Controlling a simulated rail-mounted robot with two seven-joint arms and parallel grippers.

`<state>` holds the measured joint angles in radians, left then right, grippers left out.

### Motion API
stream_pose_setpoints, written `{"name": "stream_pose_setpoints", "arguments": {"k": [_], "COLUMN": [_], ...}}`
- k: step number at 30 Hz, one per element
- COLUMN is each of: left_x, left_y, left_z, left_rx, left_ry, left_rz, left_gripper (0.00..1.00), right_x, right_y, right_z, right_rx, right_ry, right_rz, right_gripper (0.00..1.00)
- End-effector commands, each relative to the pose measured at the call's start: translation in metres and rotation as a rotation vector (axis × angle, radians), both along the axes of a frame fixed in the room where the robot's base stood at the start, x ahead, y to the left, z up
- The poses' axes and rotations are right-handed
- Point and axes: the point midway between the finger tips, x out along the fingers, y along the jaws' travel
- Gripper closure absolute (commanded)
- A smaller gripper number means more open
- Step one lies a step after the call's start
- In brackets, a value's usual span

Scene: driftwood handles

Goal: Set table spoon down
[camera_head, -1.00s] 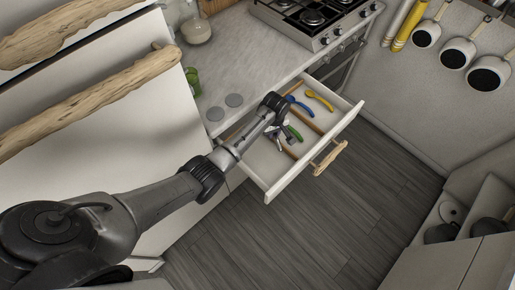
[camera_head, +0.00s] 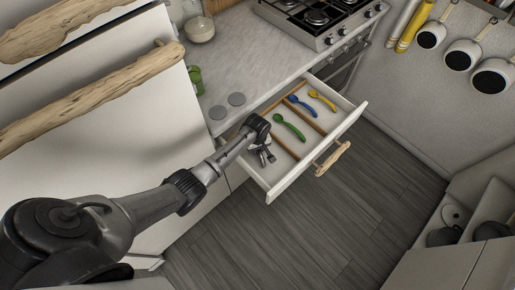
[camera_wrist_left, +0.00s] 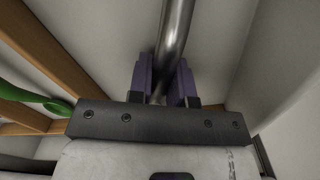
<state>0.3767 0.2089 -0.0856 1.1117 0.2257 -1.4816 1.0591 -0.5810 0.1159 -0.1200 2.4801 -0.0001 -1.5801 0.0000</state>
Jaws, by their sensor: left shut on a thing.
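My left gripper (camera_head: 264,155) is inside the open drawer, in its near-left compartment. In the left wrist view its purple fingers (camera_wrist_left: 167,88) are shut on a shiny metal rod, the handle of the table spoon (camera_wrist_left: 176,28). The spoon's far end runs out of that view, and I cannot tell whether it touches the drawer floor. In the head view the spoon is hardly distinguishable from the gripper. The open drawer (camera_head: 317,165) has wooden dividers. My right gripper is not in view.
A green spoon (camera_head: 288,127), a blue spoon (camera_head: 303,106) and a yellow spoon (camera_head: 322,100) lie in the drawer. Wooden dividers (camera_head: 285,147) separate compartments. The counter (camera_head: 240,70) is above and behind, with a stove (camera_head: 318,25) at the back.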

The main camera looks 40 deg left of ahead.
Motion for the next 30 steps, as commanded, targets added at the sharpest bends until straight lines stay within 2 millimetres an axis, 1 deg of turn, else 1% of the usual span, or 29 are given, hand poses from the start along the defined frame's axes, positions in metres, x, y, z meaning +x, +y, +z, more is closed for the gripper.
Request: {"name": "stream_pose_setpoints", "arguments": {"k": [8, 13, 14, 21, 22, 30], "left_x": [0.0004, 0.0005, 0.0006, 0.0004, 0.0004, 0.0003], "left_y": [-0.0002, -0.0004, -0.0003, -0.0001, -0.0001, 0.0001], "left_z": [-0.0003, -0.0044, -0.0046, -0.0042, -0.0042, -0.0019], "left_rx": [0.0, 0.0, -0.001, 0.0, 0.0, 0.0], "left_ry": [-0.001, -0.001, -0.002, -0.001, -0.001, -0.001], "left_rz": [0.0, 0.0, 0.0, 0.0, 0.0, 0.0], "left_gripper": [1.0, 1.0, 0.8, 0.57, 0.56, 0.56], "right_x": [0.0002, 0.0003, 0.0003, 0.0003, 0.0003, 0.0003], "right_y": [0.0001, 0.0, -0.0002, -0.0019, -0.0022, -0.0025], "right_z": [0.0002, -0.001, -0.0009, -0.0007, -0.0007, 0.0], "right_rx": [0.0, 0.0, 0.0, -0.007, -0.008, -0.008], "right_ry": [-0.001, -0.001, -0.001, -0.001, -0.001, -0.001], "right_rz": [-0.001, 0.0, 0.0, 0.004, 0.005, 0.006], "right_gripper": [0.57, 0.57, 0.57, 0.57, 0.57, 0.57]}}
